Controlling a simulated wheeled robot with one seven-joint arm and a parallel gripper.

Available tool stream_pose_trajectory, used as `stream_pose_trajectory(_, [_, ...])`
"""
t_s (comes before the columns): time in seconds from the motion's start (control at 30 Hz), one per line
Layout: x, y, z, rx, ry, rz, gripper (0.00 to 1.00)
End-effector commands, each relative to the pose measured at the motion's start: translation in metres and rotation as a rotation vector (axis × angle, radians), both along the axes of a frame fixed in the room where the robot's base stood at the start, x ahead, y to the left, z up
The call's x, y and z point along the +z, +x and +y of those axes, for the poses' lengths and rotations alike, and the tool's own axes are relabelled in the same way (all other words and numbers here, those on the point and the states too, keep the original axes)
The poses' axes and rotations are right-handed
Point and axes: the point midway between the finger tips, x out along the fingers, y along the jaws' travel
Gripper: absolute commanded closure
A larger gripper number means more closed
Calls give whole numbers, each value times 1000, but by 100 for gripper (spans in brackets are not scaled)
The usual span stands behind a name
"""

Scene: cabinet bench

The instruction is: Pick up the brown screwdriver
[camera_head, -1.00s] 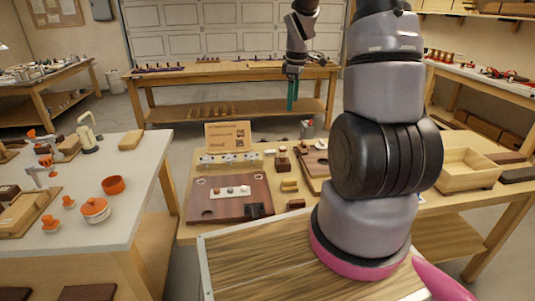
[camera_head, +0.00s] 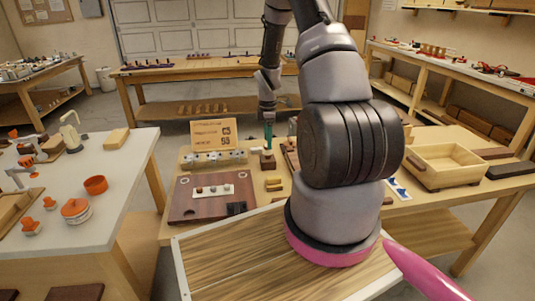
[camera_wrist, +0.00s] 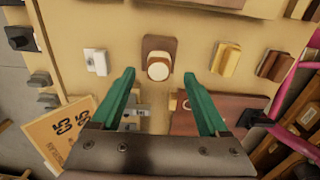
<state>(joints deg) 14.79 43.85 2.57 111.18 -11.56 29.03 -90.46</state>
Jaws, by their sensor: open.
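My gripper (camera_head: 268,137) hangs over the workbench with its teal fingers pointing down. In the wrist view the gripper (camera_wrist: 158,74) is open and empty, its two fingers spread apart. A brown block with a round, cream-topped upright piece (camera_wrist: 158,66) lies between and just beyond the fingertips in that view. The same brown piece shows below the fingers in the head view (camera_head: 267,161). I cannot tell whether it is the brown screwdriver or a stand holding it. No other screwdriver is clear to me.
A dark brown board (camera_head: 205,199) lies on the workbench at left, with a cardboard sign (camera_head: 213,133) behind. Yellow blocks (camera_head: 273,184) sit near the brown piece. An open wooden box (camera_head: 455,160) stands at right. A white table (camera_head: 115,180) stands at left.

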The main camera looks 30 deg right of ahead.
Motion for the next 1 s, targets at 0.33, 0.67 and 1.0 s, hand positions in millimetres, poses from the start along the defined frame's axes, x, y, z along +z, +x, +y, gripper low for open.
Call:
stream_pose_trajectory(0.33, [-41,2,0,0,0,0,22])
stream_pose_trajectory(0.67, [-41,2,0,0,0,-1,68])
stream_pose_trajectory(1.0, [-40,2,0,0,0,-1,98])
